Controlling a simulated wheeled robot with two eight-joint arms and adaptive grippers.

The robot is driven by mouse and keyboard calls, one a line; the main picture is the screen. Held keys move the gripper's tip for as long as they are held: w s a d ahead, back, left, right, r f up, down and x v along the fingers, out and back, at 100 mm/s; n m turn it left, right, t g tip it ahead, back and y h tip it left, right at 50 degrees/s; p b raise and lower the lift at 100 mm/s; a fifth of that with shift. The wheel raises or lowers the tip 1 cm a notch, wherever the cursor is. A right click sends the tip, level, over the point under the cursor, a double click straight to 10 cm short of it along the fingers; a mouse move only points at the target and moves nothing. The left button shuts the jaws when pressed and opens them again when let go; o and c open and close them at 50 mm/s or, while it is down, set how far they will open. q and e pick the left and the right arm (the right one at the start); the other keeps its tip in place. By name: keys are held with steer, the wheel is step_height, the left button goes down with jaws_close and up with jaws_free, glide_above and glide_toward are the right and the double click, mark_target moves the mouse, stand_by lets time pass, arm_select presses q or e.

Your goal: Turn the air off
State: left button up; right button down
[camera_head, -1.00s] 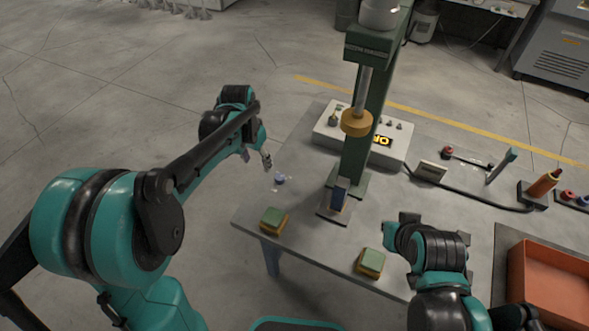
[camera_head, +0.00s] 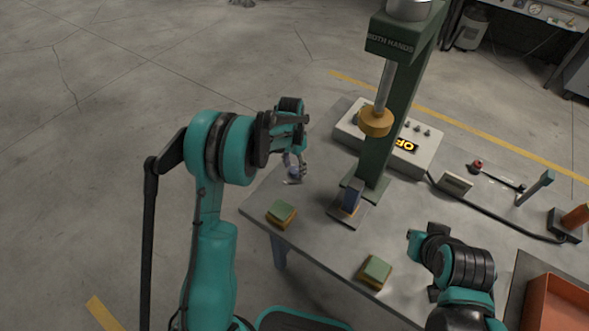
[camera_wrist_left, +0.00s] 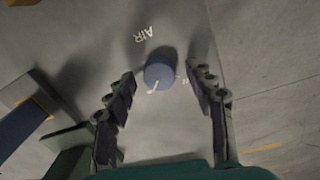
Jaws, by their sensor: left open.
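The air knob (camera_wrist_left: 158,73) is a round blue-grey knob with a white pointer line, on the grey table top beside the printed word AIR in the left wrist view. The pointer slants toward the lower left of that picture. My left gripper (camera_wrist_left: 160,82) is open, with one finger on each side of the knob and a gap to both. In the head view my left gripper (camera_head: 297,166) is low over the table's left corner and partly hides the knob. My right gripper (camera_head: 416,241) is over the table's front right; its jaws are unclear.
A green press (camera_head: 387,120) stands mid-table with a blue piece (camera_head: 352,196) beneath it. A control box (camera_head: 425,152) with a lit yellow display is behind. Two green-topped yellow blocks (camera_head: 281,213) (camera_head: 375,272) sit near the front edge. An orange bin (camera_head: 560,305) is at right.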

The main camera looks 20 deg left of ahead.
arm_select(q)
steer(key=shift+f, duration=0.2)
steer(key=c, duration=1.2)
steer(key=shift+o, duration=0.2)
